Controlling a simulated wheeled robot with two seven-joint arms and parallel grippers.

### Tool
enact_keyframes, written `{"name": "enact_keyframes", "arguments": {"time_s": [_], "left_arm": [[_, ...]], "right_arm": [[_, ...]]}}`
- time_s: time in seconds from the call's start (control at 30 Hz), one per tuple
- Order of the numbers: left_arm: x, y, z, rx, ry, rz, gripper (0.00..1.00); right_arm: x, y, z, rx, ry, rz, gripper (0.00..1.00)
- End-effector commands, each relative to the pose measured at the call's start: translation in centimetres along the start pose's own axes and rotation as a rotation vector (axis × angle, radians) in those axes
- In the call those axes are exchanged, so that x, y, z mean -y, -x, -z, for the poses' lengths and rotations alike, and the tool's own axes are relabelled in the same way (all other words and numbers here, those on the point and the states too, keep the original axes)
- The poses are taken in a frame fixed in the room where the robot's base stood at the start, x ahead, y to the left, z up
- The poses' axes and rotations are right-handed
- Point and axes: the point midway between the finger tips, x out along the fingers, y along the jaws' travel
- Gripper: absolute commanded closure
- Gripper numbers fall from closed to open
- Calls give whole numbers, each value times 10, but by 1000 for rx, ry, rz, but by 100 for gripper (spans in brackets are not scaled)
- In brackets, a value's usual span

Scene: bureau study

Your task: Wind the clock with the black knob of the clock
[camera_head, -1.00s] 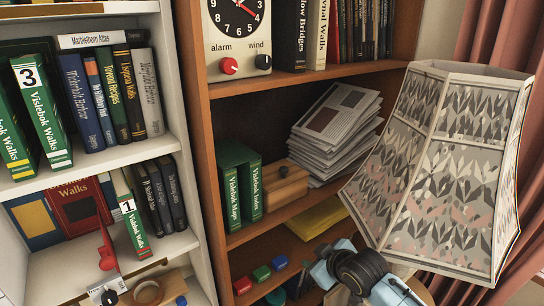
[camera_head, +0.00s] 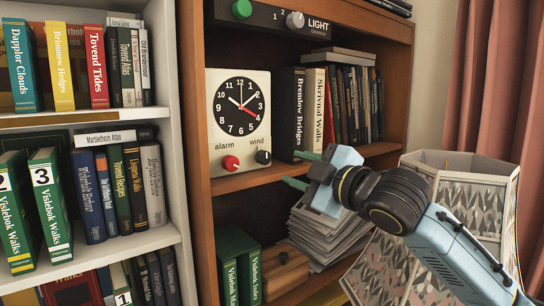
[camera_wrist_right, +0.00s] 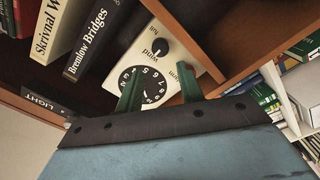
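The clock (camera_head: 221,150) is a cream box with a black dial, standing on a brown wooden shelf. Its black knob (camera_head: 263,157), labelled "wind", is at the lower right of its front; a red knob (camera_head: 230,163), labelled "alarm", is to the left. My right gripper (camera_head: 294,169) is open and empty, just right of the black knob and apart from it. In the right wrist view the clock (camera_wrist_right: 139,61) appears upside down beyond the two green fingers (camera_wrist_right: 159,90), and the black knob (camera_wrist_right: 160,46) shows above the dial. My left gripper is not in view.
Books, including Bremlow Bridges (camera_head: 288,115), stand right of the clock. Stacked papers (camera_head: 325,232) lie on the shelf below. A patterned lampshade (camera_head: 460,180) is close behind my right arm. The shelf's side panel (camera_head: 196,130) borders the clock's left.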

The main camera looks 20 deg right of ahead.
Motion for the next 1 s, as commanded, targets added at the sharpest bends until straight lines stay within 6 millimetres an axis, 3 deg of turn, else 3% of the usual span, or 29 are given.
{"name": "enact_keyframes", "arguments": {"time_s": [0.2, 0.4, 0.6, 0.87, 1.0], "left_arm": [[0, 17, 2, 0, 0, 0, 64], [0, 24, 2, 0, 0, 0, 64], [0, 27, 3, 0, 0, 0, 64], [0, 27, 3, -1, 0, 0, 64], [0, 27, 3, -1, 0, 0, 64]], "right_arm": [[-3, -46, 2, -1, -3, 0, 62], [-2, -74, 1, 0, -1, 0, 62], [0, -87, 1, 0, 0, 0, 62], [0, -88, 0, 0, 1, 0, 62], [0, -88, 0, 0, 1, 0, 77]]}}
